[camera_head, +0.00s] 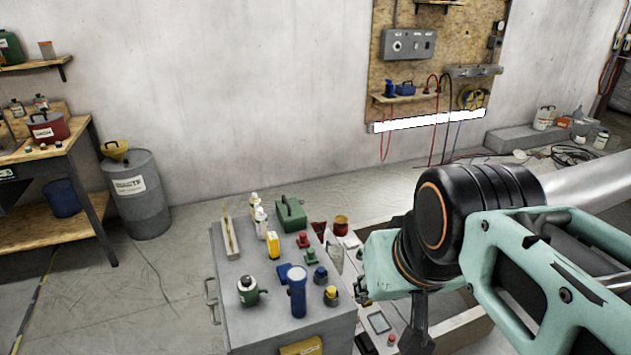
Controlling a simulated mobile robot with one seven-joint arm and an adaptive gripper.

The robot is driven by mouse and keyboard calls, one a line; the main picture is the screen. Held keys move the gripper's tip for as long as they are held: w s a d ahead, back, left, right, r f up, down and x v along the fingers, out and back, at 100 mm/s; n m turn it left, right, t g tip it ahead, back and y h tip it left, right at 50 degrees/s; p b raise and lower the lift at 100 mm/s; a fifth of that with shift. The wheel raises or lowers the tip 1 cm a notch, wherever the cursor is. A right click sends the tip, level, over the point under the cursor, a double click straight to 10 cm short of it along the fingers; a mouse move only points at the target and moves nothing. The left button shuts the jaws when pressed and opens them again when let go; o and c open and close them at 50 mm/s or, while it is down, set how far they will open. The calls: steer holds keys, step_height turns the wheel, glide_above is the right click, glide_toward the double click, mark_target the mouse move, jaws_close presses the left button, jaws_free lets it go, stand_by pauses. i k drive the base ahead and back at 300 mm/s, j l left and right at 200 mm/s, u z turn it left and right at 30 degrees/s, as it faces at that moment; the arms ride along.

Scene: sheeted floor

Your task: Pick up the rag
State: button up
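I cannot pick out a rag for certain. A small flat blue piece (284,271) lies among the items on the grey cabinet (233,312). A dark red piece (318,229) and a pale, crumpled-looking piece (335,257) are near the cabinet's right edge. Any of these is too small to name surely. My gripper (415,328) shows only in part as a dark shape below my arm, right of the cabinet. It seems apart from the items on the cabinet. Its fingertips are not clear, and whether it holds anything is hidden.
The cabinet top is crowded: a blue flashlight (298,291), a green box (290,214), a yellow bottle (273,245) and several small parts. A grey drum (137,195) and a wooden workbench (62,230) stand at left. Floor between drum and cabinet is clear.

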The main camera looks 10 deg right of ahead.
mark_target(352, 243)
steer(key=u, duration=2.25)
steer(key=i+j+u, duration=0.1)
steer(key=i+u, duration=0.3)
steer(key=i, duration=0.3)
steer(key=i+z, duration=0.3)
steer(key=i, duration=0.25)
steer(key=i+z, duration=0.3)
steer(key=i, duration=0.2)
steer(key=i+z, duration=0.3)
steer(key=i, duration=0.25)
steer(key=i+j+z, duration=0.15)
steer(key=i+z, duration=0.2)
steer(key=i, duration=0.15)
steer(key=i+z, duration=0.35)
steer(key=i, duration=0.15)
steer(key=i+z, duration=0.7)
steer(key=i, duration=0.25)
steer(key=i+j+z, duration=0.1)
steer(key=i+z, duration=0.25)
steer(key=i, duration=0.25)
steer(key=i+z, duration=0.3)
steer(key=i, duration=0.2)
steer(key=i+z, duration=0.35)
steer(key=i, duration=0.15)
